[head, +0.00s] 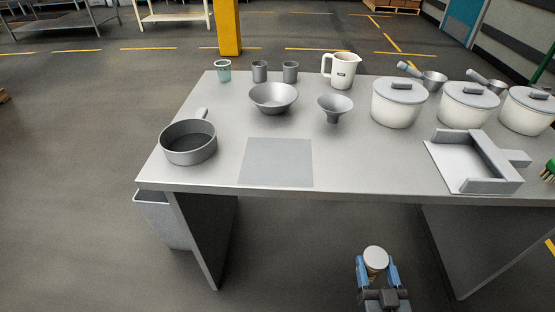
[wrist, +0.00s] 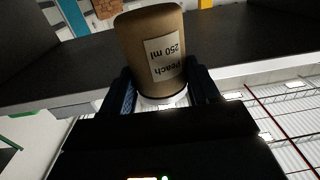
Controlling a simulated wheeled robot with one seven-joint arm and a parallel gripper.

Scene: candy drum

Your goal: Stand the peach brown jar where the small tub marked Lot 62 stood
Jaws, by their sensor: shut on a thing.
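The peach brown jar (wrist: 150,35) is between my gripper's fingers (wrist: 160,90) in the wrist view. It has a brown body, a pale label reading "Peach 250 ml", and a white lid at the gripper end; the label shows upside down in that picture. In the head view my gripper (head: 377,272) is shut on the jar (head: 375,258), low in front of the table's near edge, with the white lid facing up. No tub marked Lot 62 can be made out, and no lot marking is readable on the table.
The grey table (head: 350,180) holds a bare light square (head: 277,162), a dark pan (head: 188,143), a bowl (head: 273,97), a funnel (head: 334,106), a jug (head: 342,70), a green cup (head: 223,71), lidded pots (head: 397,104) and a walled tray (head: 455,167). The front middle is clear.

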